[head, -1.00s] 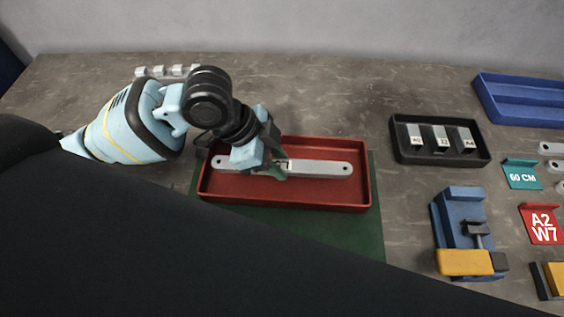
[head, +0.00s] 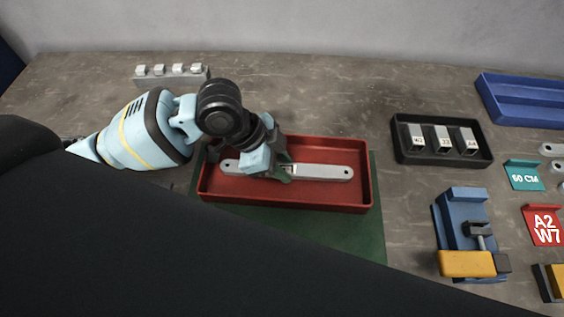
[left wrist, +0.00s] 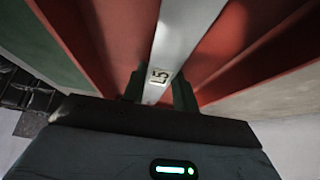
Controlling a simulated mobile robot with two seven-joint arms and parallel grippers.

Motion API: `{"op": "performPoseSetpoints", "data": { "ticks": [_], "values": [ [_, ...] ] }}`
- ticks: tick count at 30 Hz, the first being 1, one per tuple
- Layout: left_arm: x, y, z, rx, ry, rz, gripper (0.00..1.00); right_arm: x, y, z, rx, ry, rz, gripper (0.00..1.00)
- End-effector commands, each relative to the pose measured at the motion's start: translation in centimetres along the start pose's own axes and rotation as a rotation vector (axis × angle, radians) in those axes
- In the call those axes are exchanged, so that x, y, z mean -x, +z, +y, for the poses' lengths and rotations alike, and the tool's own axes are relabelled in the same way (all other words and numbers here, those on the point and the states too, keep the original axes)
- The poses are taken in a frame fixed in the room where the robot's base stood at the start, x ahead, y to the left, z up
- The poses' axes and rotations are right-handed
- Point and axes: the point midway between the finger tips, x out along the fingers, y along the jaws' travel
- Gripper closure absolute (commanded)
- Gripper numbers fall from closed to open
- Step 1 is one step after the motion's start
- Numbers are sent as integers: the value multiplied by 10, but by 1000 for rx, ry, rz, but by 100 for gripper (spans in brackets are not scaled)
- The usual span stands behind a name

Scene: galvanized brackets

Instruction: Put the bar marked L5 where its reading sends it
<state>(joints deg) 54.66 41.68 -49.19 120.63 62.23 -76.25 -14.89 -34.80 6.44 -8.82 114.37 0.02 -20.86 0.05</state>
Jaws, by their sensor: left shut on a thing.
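The bar (head: 325,172) is flat, light grey metal with a hole near each end. In the head view it lies along the red tray (head: 290,204), within its walls; I cannot tell if it touches the floor. My left gripper (head: 285,172) is shut on the bar near its middle, and the fingers hide that part. My right gripper is not in view.
A green mat (head: 350,232) lies under the tray. To the right are a black holder (head: 402,150) with several marked blocks, a blue fixture with a yellow part (head: 466,263), a blue tray (head: 520,99), a teal 60 CM sign (head: 524,176) and a red A2 W7 sign (head: 541,225). A pegged grey rack (head: 172,80) stands back left.

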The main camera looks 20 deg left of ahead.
Motion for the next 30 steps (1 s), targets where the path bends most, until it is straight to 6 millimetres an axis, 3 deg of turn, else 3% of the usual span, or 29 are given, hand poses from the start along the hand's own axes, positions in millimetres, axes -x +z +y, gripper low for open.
{"op": "performPoseSetpoints", "data": {
  "ticks": [14,15,19,30],
  "values": [
    [-15,11,2,7,7,-12,100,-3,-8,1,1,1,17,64],
    [-16,12,2,8,8,-15,69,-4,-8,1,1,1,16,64],
    [-16,13,2,9,10,-17,52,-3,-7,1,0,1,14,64],
    [-17,13,3,10,15,-17,50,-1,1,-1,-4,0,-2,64]
  ]
}}
